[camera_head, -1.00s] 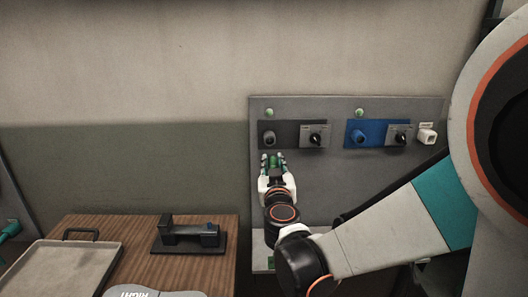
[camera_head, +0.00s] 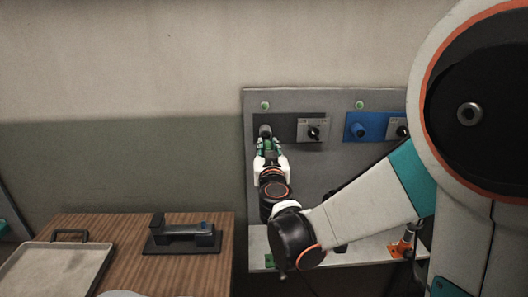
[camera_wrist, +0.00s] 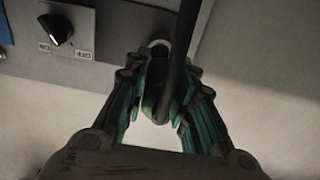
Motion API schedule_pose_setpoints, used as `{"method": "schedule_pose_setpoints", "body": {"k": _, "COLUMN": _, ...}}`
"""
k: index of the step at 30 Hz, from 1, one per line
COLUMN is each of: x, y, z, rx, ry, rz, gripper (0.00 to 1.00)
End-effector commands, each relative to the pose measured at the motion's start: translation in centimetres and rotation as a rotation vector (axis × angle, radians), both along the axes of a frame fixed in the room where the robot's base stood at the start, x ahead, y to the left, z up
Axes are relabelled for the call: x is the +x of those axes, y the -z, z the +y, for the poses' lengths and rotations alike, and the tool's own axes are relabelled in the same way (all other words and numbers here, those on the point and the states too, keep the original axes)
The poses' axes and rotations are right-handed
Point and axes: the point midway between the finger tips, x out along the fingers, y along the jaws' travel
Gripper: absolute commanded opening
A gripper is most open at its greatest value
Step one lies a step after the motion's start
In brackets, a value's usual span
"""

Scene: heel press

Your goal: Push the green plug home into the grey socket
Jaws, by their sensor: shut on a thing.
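The grey socket (camera_head: 265,131) sticks out from a dark plate at the upper left of the grey panel. My gripper (camera_head: 269,147) is just below and in front of it, fingers pointing at it. In the wrist view, my gripper (camera_wrist: 160,108) is shut on the green plug (camera_wrist: 151,94), with a dark cable running over it. The grey socket (camera_wrist: 158,46) shows just beyond the plug, in line with it. The fingers and cable hide much of the plug, and I cannot tell how deep its tip sits.
A black rotary switch (camera_head: 312,132) is right of the grey socket; in the wrist view its knob (camera_wrist: 57,30) is left of my gripper. A blue socket (camera_head: 358,129) is farther right. A wooden table (camera_head: 190,274) with a metal tray (camera_head: 52,268) and black device (camera_head: 183,236) stands lower left.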

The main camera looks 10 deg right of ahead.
Motion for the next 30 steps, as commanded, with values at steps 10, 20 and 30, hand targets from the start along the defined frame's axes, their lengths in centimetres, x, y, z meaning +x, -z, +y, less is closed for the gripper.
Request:
{"method": "schedule_pose_setpoints", "body": {"k": 10, "x": 2.2, "y": 0.0, "z": -0.4, "rx": 0.000, "ry": -0.001, "rz": 0.000, "gripper": 0.00}}
{"method": "schedule_pose_setpoints", "body": {"k": 20, "x": 3.8, "y": 0.0, "z": -0.8, "rx": 0.000, "ry": 0.000, "rz": 0.000, "gripper": 0.00}}
{"method": "schedule_pose_setpoints", "body": {"k": 30, "x": 4.2, "y": 0.0, "z": -0.8, "rx": 0.000, "ry": 0.000, "rz": 0.000, "gripper": 0.00}}
